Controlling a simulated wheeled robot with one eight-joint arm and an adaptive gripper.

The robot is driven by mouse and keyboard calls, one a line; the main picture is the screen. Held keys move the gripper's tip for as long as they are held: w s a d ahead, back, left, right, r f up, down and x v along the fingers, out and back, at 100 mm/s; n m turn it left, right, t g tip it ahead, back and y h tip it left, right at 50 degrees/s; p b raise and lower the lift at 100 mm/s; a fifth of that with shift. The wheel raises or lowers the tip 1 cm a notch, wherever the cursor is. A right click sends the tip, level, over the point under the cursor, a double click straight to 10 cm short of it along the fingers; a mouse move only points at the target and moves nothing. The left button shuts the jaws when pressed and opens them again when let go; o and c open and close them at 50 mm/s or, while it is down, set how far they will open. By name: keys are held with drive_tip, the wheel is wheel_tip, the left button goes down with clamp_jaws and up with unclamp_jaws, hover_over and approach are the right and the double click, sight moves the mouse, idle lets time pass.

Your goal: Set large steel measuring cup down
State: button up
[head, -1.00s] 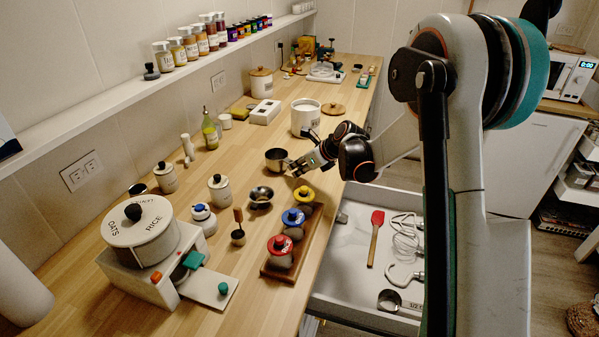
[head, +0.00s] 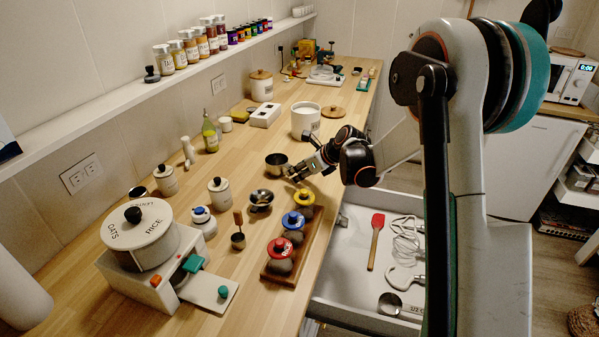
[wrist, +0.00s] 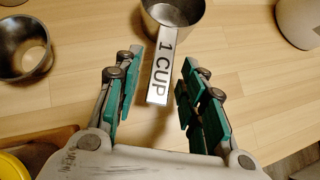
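The large steel measuring cup (head: 277,163) stands upright on the wooden counter, left of my gripper (head: 296,174). In the wrist view the cup (wrist: 173,14) is at the top, cut off by the frame edge. Its flat handle (wrist: 161,72), marked "1 CUP", points back between the green-padded fingers of my gripper (wrist: 158,92). The fingers are apart, with a gap on each side of the handle, so my gripper is open and holds nothing.
A white canister (head: 305,121) stands behind the cup. An open drawer (head: 345,262) with utensils lies below the counter's right edge.

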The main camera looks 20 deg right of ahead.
drive_tip(key=p+v, duration=0.3)
drive_tip(key=v, duration=0.8)
drive_tip(key=shift+s+r, duration=0.2)
drive_tip(key=shift+d, duration=0.1)
